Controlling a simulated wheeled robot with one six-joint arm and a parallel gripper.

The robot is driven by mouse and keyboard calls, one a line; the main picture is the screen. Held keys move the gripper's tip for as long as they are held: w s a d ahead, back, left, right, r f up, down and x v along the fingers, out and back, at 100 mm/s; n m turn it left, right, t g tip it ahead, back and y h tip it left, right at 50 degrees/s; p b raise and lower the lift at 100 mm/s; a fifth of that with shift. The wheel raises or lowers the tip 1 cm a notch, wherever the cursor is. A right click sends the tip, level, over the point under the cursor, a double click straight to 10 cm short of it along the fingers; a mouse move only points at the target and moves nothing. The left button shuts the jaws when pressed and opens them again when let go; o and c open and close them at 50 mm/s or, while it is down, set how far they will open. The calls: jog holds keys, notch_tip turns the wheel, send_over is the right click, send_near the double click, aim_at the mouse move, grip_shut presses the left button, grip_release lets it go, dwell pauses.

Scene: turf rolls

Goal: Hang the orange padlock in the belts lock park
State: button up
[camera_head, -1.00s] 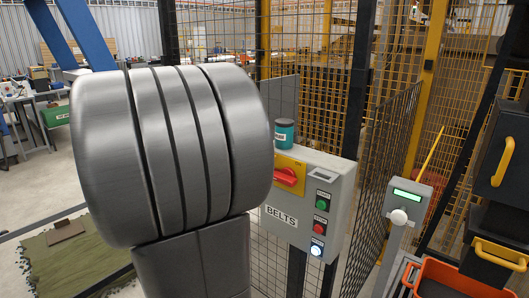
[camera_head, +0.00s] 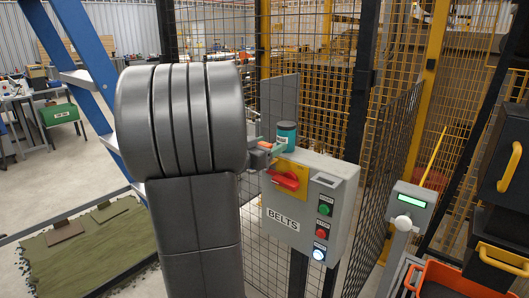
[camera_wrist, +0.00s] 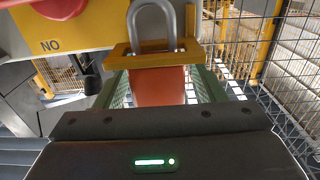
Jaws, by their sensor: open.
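The orange padlock (camera_wrist: 158,86) is near the middle of the wrist view, its grey shackle (camera_wrist: 150,22) pointing away from me. An ochre bar (camera_wrist: 120,57) crosses between body and shackle; I cannot tell whether the shackle passes through it or whether it is the lock park. My gripper (camera_wrist: 160,80) is open, with a green finger on each side of the padlock body. In the head view my gripper (camera_head: 268,150) is at the upper left of the grey BELTS box (camera_head: 338,205), with only a sliver of orange showing; my arm hides much there.
The box carries a red rotary switch (camera_head: 286,181) on a yellow plate, close to my gripper, and several buttons. A teal-and-dark canister (camera_head: 287,136) stands on top. Mesh fencing is behind. A grey pedestal (camera_head: 408,208) and an orange bin (camera_head: 455,280) are to the right.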

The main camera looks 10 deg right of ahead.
jog(key=shift+d, duration=0.15)
jog(key=c, duration=1.1)
jog(key=shift+r, duration=0.1)
